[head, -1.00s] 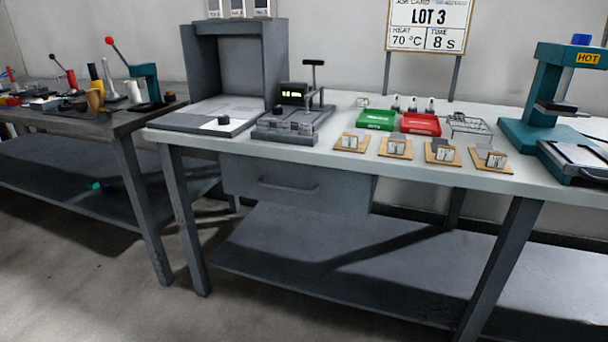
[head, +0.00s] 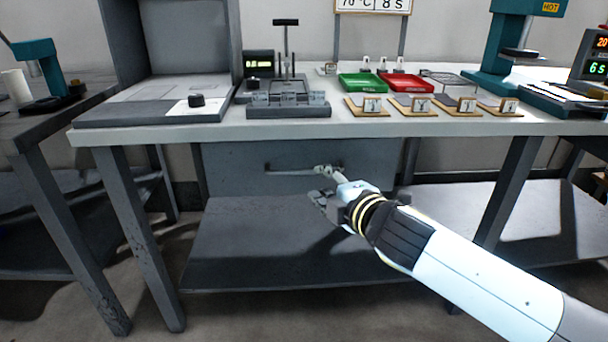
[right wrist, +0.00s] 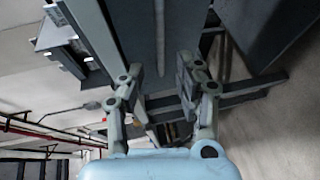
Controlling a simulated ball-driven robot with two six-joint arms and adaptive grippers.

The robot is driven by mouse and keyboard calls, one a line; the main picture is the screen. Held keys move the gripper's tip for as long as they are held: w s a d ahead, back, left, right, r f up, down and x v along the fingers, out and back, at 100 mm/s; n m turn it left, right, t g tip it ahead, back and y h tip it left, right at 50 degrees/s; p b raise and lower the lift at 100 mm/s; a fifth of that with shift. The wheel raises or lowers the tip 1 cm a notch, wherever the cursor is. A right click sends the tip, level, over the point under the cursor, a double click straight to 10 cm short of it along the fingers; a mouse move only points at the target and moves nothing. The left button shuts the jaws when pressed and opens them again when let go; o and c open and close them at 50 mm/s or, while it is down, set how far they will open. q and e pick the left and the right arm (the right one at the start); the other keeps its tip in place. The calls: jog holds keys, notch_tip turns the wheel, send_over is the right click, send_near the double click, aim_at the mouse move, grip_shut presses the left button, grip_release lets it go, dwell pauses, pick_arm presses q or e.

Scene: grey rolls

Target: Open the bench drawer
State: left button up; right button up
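The bench drawer (head: 235,170) is a grey box front under the light bench top, and it looks closed. Its horizontal bar handle (head: 285,171) crosses the front near the top. My right gripper (head: 322,186) is open at the right end of the handle, partly covering that end in the head view. In the right wrist view the two fingers (right wrist: 158,90) stand apart, with the grey drawer front (right wrist: 185,35) beyond them. A thin line, seemingly the handle, runs between them. I cannot tell whether they touch it. My left gripper is not in view.
On the bench top (head: 330,128) stand a fixture with a T-handle (head: 288,100), a green tray (head: 362,82), a red tray (head: 408,83) and several small cards on wooden bases. A lower shelf (head: 270,245) lies under the drawer. A bench leg (head: 140,240) stands left.

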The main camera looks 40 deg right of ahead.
aim_at(305, 173)
jog(key=x, duration=0.7)
jog(key=shift+w+f+b, duration=0.15)
jog(key=shift+w+b, duration=0.15)
jog(key=shift+w+d+f, duration=0.1)
jog(key=shift+w, duration=0.3)
grip_shut()
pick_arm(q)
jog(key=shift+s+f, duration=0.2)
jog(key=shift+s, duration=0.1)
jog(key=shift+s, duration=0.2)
